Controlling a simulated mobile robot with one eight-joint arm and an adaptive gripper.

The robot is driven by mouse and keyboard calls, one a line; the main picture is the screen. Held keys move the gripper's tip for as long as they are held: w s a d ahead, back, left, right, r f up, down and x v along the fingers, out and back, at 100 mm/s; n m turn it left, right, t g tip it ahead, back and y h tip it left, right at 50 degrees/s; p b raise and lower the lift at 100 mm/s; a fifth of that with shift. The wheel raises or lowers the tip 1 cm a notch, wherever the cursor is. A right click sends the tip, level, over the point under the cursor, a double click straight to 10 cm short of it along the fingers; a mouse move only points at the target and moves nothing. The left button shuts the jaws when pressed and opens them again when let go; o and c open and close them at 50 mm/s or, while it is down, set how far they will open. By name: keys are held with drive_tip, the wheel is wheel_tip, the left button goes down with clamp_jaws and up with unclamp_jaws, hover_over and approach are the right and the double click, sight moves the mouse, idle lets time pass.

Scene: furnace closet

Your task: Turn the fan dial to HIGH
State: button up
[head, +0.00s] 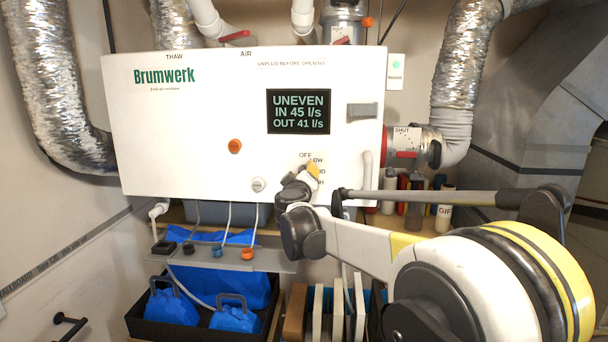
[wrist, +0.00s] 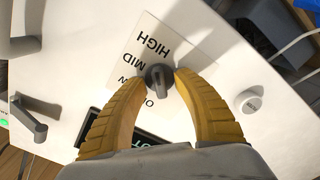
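The fan dial (wrist: 158,77) is a small dark knob on the white panel, with the labels OFF, LOW, MID and HIGH around one side. In the wrist view my gripper (wrist: 161,75) has its two yellow fingers on either side of the knob. Both fingertips appear to touch it, and it looks pinched between them. I cannot tell for sure which label the knob points at. In the head view my gripper (head: 311,170) is at the panel's lower right and hides the dial; the labels show partly beside it.
The Brumwerk unit's display (head: 298,111) reads "UNEVEN, IN 45 l/s, OUT 41 l/s". An orange knob (head: 235,146) and a white knob (head: 258,185) sit left of the dial. A grey handle (head: 362,111) is at upper right. Bottles (head: 414,200) stand on a shelf below right.

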drive_tip(key=s, duration=1.2)
drive_tip(key=shift+a, duration=0.2)
drive_tip(key=s+d+f+m+g+h+b, duration=0.25)
drive_tip(key=s+d+f+b, duration=0.35)
drive_tip(key=s+d+f, duration=0.45)
drive_tip(key=s+d+f+m+g+h+b, duration=0.1)
drive_tip(key=s+d+f+m+g+b, duration=0.2)
drive_tip(key=s+d+f+b, duration=0.7)
drive_tip(key=s+d+f+m+g+y+b, duration=0.1)
drive_tip(key=s+d+f+g+y+b, duration=0.1)
drive_tip(key=s+f, duration=0.7)
drive_tip(key=s+d+f+m+g+y+b, duration=0.2)
drive_tip(key=s+f+b, duration=0.3)
drive_tip(key=s+f, duration=0.4)
wheel_tip(320, 180, down, 5)
drive_tip(key=shift+d+f+g, duration=0.1)
drive_tip(key=shift+d+g, duration=0.4)
drive_tip(key=shift+g, duration=0.25)
